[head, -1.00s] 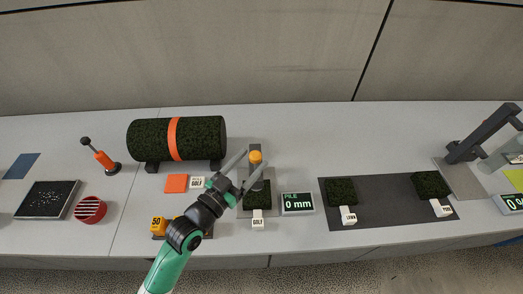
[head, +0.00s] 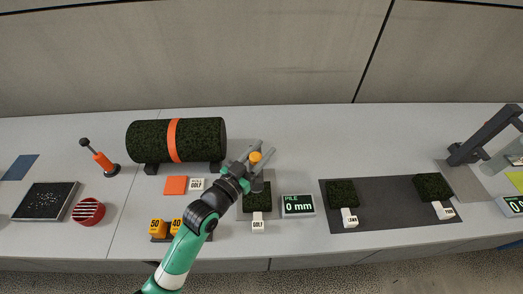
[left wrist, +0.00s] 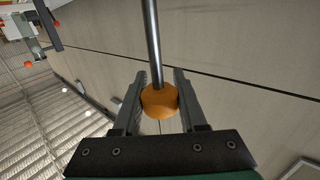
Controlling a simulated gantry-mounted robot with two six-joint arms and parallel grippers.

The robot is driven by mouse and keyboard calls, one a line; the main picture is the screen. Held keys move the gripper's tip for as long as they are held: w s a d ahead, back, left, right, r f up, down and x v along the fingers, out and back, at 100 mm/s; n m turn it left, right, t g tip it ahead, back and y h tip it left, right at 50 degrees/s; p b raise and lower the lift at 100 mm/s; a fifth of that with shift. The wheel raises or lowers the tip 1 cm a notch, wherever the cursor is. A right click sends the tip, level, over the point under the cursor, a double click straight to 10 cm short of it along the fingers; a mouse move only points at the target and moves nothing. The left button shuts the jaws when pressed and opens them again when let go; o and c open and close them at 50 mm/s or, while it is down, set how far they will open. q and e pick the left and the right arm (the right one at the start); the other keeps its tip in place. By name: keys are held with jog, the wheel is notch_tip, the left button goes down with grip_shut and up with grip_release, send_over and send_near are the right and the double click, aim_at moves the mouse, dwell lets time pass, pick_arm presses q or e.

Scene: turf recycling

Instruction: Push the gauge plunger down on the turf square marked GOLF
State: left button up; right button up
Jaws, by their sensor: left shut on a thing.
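The gauge plunger has an orange knob (head: 255,157) and stands over a dark green turf square (head: 257,198) whose white tag (head: 257,224) reads GOLF. My left gripper (head: 256,150) is shut on the knob, with a finger on either side of it. In the left wrist view the orange knob (left wrist: 159,102) sits between the two fingers, and a metal rod (left wrist: 151,40) runs from it. The gauge display (head: 298,205) beside the turf reads PILE 0 mm. My right gripper is not in view.
A large turf roll with an orange band (head: 174,140) lies behind left. Yellow blocks (head: 158,227) marked 50 and 40 stand at the front. Two tagged turf squares lie on a dark mat (head: 388,209) to the right. A dark-armed device (head: 487,134) stands far right.

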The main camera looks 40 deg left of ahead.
aim_at(262, 171)
pick_arm(q)
notch_tip(262, 171, down, 8)
jog(key=b, duration=0.5)
jog(key=shift+r, duration=0.25)
jog(key=shift+r, duration=0.1)
dwell(0.4)
jog(key=o, duration=0.9)
jog(key=s, duration=0.3)
jog(key=s+d+p, duration=0.1)
jog(key=s, duration=0.7)
jog(key=shift+s+d+p, duration=0.25)
jog(key=shift+d+p, duration=0.15)
